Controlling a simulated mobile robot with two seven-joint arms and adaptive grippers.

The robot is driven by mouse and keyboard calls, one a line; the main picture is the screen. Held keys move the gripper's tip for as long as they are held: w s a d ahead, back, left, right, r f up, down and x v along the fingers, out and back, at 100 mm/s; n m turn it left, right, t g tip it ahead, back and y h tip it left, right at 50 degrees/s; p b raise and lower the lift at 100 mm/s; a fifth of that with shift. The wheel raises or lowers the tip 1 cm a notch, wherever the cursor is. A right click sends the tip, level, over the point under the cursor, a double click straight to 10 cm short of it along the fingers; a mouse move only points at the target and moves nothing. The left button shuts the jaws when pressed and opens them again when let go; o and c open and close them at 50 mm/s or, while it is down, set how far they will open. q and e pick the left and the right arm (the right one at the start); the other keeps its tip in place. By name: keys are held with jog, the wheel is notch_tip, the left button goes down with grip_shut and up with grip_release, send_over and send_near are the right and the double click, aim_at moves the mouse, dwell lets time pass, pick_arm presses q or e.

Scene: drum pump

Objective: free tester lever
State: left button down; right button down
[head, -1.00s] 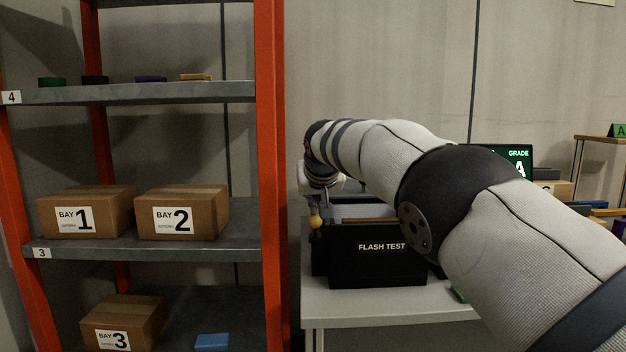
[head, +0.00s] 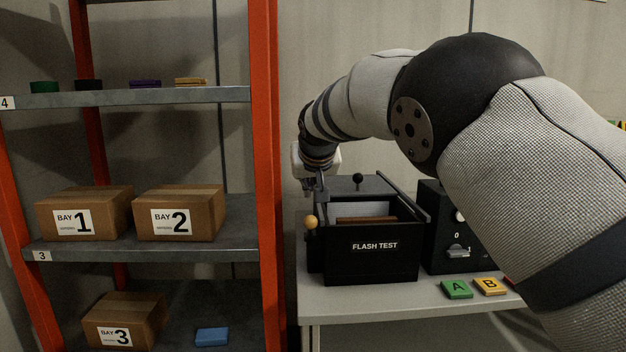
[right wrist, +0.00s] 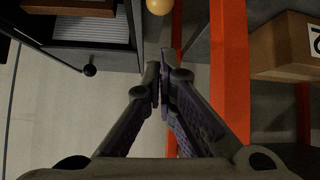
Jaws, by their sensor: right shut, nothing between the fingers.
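The black flash tester (head: 370,250) stands on a grey bench, labelled FLASH TEST. A lever with a yellow-orange ball knob (head: 310,222) is at its left side. The knob also shows at the top edge of the right wrist view (right wrist: 159,6), just beyond the fingertips and apart from them. My right gripper (head: 316,197) is above the knob and behind it in the head view. Its fingers (right wrist: 160,75) are shut together with nothing between them. The lever's rod is mostly hidden.
A black ball handle (head: 358,178) rises at the tester's back. An orange-framed shelf (head: 265,180) with boxes stands close on the left. A black switch box (head: 448,250) stands right of the tester. Green A (head: 457,289) and yellow B (head: 490,286) blocks lie in front.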

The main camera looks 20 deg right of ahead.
jog(key=s, duration=0.2)
jog(key=s+a, duration=0.1)
jog(key=s, duration=0.2)
jog(key=shift+s+r, duration=0.1)
jog(key=shift+r, duration=0.1)
